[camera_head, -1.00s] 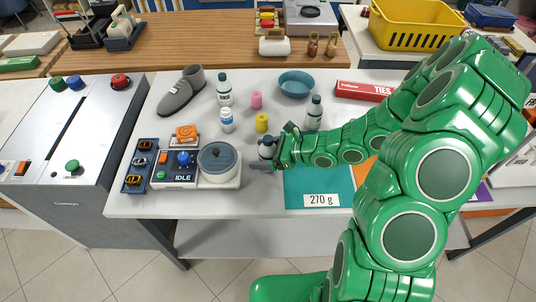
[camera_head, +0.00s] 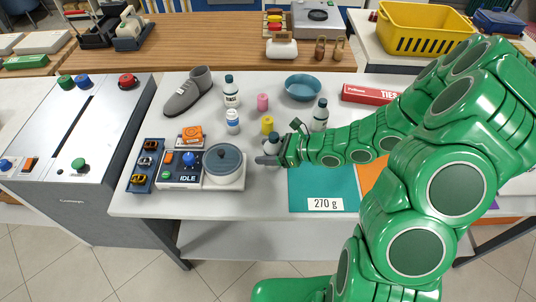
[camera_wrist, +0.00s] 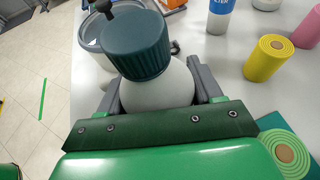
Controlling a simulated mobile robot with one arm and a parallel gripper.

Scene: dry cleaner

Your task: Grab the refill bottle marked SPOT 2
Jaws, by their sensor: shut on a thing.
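My gripper (camera_wrist: 160,88) is shut on a bottle (camera_wrist: 158,88) with a white rounded body and a dark teal ribbed cap. The fingers lie on either side of the body, below the cap. No marking on this bottle is readable, so I cannot tell whether it is SPOT 2.
A yellow spool (camera_head: 268,125) and pink spool (camera_head: 262,102) stand behind the gripper. A teal mat (camera_head: 315,185) with a 270 g display lies right. A grey shoe form (camera_head: 188,92) stands back left.

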